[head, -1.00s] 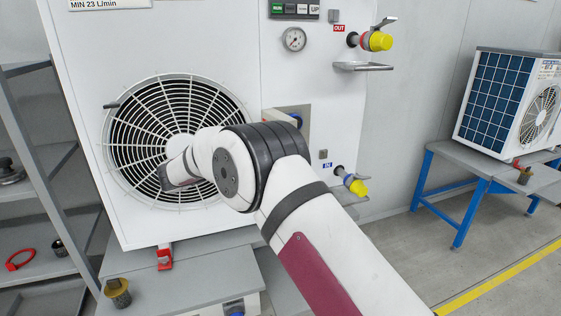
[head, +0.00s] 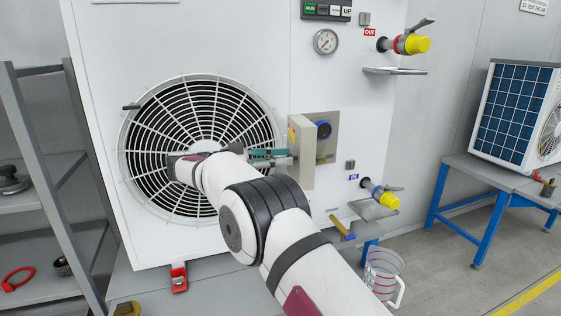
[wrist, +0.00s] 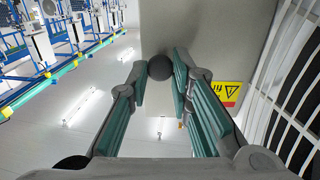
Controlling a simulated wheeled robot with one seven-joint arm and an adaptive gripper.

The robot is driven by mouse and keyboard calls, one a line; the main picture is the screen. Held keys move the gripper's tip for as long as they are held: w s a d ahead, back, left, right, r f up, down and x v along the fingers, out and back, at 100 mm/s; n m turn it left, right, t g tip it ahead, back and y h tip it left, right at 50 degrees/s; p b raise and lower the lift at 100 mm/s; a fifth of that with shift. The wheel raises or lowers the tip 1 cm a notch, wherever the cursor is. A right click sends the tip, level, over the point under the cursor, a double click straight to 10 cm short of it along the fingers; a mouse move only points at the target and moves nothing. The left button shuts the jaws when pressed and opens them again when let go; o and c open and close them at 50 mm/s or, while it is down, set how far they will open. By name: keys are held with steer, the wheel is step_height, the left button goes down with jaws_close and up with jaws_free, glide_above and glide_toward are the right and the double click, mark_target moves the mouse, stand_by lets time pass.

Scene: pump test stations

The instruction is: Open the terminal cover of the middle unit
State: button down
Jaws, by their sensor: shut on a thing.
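The middle unit (head: 245,45) is a large white pump unit with a round fan grille. Its terminal cover (head: 302,150), a pale beige panel with a yellow label, stands out from the front, swung away from a grey recess (head: 327,150) with a blue round part inside. My gripper (head: 286,157) reaches the cover from the left, across the grille. In the wrist view my gripper's teal fingers are shut on a round black knob (wrist: 160,67) on the cover (wrist: 185,25). In the head view the knob is hidden.
The fan grille (head: 198,105) lies close behind my arm. A yellow-capped OUT valve (head: 417,44) and IN valve (head: 388,200) stick out at the right. A clear jug (head: 383,274) stands below. Shelves (head: 50,160) are at the left, a blue bench (head: 480,205) at the right.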

steer(key=shift+w+d+r, duration=0.1)
steer(key=shift+r, duration=0.1)
steer(key=c, duration=1.4)
jaws_free()
steer(key=shift+c, duration=0.2)
steer(key=shift+f, duration=0.1)
step_height(320, 180, up, 10)
